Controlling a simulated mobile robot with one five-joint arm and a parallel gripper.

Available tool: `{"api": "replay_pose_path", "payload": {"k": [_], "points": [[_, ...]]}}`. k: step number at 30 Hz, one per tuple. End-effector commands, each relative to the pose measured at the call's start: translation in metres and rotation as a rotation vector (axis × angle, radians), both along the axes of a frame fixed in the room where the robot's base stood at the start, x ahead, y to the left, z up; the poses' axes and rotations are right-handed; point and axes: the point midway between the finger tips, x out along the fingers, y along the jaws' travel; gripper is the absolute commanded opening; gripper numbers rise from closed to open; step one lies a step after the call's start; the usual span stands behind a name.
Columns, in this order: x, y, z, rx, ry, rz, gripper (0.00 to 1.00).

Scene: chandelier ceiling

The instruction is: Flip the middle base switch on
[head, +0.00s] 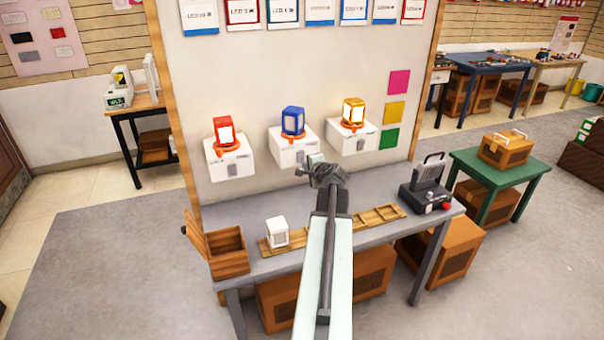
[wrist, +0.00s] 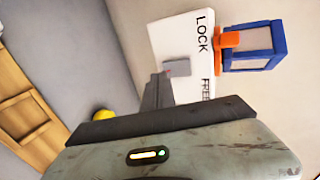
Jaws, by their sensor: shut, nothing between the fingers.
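The middle base (head: 287,152) is a white box on the upright panel, with a blue lamp (head: 293,121) on an orange ring. In the wrist view the base (wrist: 168,38) appears turned sideways, with LOCK and FREE printed on it. Its small grey switch (wrist: 178,67) shows there beside the print. My gripper (wrist: 160,88) is shut and empty, its narrow tip at or just short of the switch; I cannot tell whether they touch. In the head view my gripper (head: 304,170) is at the lower front of the middle base and partly covers the switch area.
A left base (head: 222,160) with a red lamp and a right base (head: 345,139) with an orange lamp flank the middle one. Below, the grey table (head: 300,258) holds a wooden box (head: 228,253), a white cube lamp (head: 277,232), a wooden rack (head: 375,217) and a dark device (head: 427,190).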

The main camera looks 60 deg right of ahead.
Motion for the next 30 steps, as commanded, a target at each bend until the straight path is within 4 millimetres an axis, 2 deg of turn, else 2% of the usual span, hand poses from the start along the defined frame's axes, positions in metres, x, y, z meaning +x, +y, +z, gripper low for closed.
{"api": "replay_pose_path", "payload": {"k": [1,5,23,30], "points": [[0.001,-0.01,-0.001,0.0,0.0,-0.004,0.0],[0.001,-0.019,-0.002,0.0,0.0,-0.01,0.0],[0.005,-0.021,-0.003,0.0,0.0,-0.009,0.0],[0.005,-0.021,0.006,-0.001,-0.001,-0.01,0.0]]}}
